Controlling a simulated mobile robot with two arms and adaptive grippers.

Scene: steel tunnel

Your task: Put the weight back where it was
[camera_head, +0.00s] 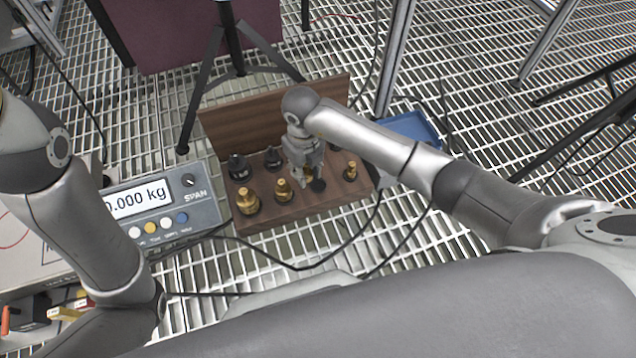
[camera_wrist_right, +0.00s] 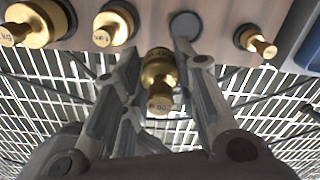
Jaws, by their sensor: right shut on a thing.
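My right gripper (camera_head: 303,168) is over the open wooden case (camera_head: 285,229). It is shut on a small brass weight (camera_wrist_right: 158,78), which shows between the fingers in the right wrist view. A round dark empty socket (camera_wrist_right: 185,25) lies just beyond the fingertips there; in the head view the socket (camera_head: 318,185) is beside the gripper. The held weight is apart from the socket. Brass weights sit on both sides of the socket, one to the left (camera_head: 283,190) and one to the right (camera_head: 350,171). My left gripper is out of view.
A larger brass weight (camera_head: 247,201) and dark weights (camera_head: 240,166) also sit in the case. A scale display (camera_head: 139,197) reading 0.000 kg stands left. A blue tray (camera_head: 411,128) lies behind right. A tripod (camera_head: 238,65) stands behind; cables cross the grating in front.

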